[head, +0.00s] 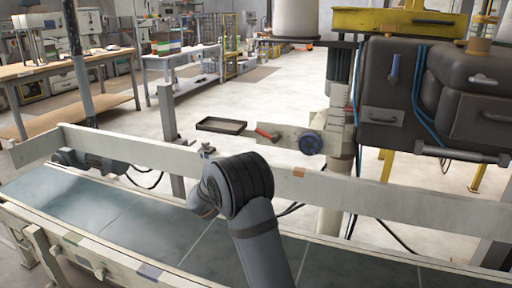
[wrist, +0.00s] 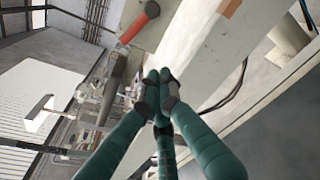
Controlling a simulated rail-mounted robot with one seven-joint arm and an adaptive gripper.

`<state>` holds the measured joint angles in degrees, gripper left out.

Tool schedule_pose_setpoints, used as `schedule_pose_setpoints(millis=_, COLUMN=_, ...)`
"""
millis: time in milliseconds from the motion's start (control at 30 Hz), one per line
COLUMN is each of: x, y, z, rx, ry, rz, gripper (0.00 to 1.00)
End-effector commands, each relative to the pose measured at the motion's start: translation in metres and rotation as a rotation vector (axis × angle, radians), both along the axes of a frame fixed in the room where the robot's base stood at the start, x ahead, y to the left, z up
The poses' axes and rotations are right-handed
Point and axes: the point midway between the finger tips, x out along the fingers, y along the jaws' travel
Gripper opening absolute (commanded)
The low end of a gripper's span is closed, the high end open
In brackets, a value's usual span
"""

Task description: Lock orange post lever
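The orange lever (head: 267,134) sits at the left end of a pale bracket (head: 290,137) behind the conveyor rail, slanting down to the right. In the wrist view the orange lever (wrist: 132,29) is at the top, with a dark round end and a pale plate beside it. My gripper (wrist: 159,82) has green fingers with dark pads, drawn together at the tips with nothing seen between them. Its tips appear below and right of the lever in that view, apart from it. In the head view my arm hides most of the gripper.
The long pale conveyor rail (head: 400,208) crosses in front. The dark bagger machine (head: 390,85) stands at the right. Floor behind the tray is open.

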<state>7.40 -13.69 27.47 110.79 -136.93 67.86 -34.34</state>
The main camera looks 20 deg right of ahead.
Motion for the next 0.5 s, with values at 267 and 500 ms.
schedule_pose_setpoints(millis=267, x=0.026, y=-0.026, z=-0.006, rx=0.001, ry=-0.001, rz=-0.004, gripper=0.0)
schedule_pose_setpoints(millis=500, x=0.064, y=-0.06, z=-0.012, rx=0.001, ry=-0.001, rz=-0.004, gripper=0.0)
